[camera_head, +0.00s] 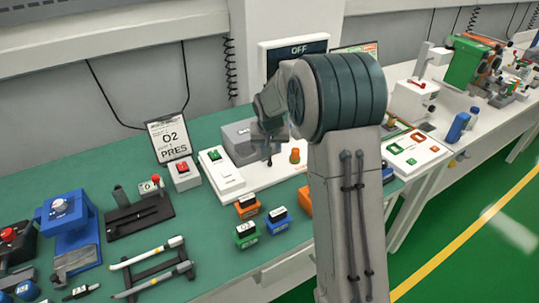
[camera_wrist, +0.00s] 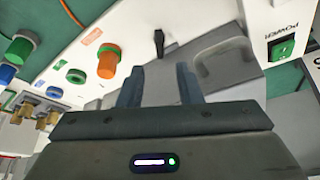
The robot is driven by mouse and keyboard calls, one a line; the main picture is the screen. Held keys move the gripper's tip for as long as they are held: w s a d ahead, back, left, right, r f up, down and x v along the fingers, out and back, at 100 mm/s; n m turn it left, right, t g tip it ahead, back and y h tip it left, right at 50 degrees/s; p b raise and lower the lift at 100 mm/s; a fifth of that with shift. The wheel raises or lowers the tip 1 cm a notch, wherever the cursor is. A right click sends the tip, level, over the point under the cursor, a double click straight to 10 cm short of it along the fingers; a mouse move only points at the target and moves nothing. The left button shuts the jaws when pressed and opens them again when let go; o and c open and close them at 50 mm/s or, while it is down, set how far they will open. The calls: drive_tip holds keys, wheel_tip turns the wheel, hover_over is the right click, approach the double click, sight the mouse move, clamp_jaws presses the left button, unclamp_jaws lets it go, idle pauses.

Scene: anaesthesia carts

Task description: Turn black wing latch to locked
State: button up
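A small black wing latch (camera_wrist: 159,42) stands on the white panel in the wrist view, beside a grey case (camera_wrist: 215,62). My gripper (camera_wrist: 159,72) is open, with two dark fingers apart and nothing visible between them. The latch shows beyond the fingertips, roughly in line with the gap, and looks apart from them. In the head view my gripper (camera_head: 268,132) is over the grey case (camera_head: 238,138) on the bench, partly hidden by my arm. I cannot clearly make out the latch there.
An orange knob (camera_wrist: 108,60) stands left of the latch, with a green knob (camera_wrist: 18,50) farther left. A green power switch (camera_wrist: 282,45) is at the right. In the head view, small orange, green and blue blocks (camera_head: 278,220) sit in front of the white panel.

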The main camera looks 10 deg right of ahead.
sight(270, 158)
drive_tip(key=x, duration=0.7)
drive_tip(key=shift+p, duration=0.4)
clamp_jaws()
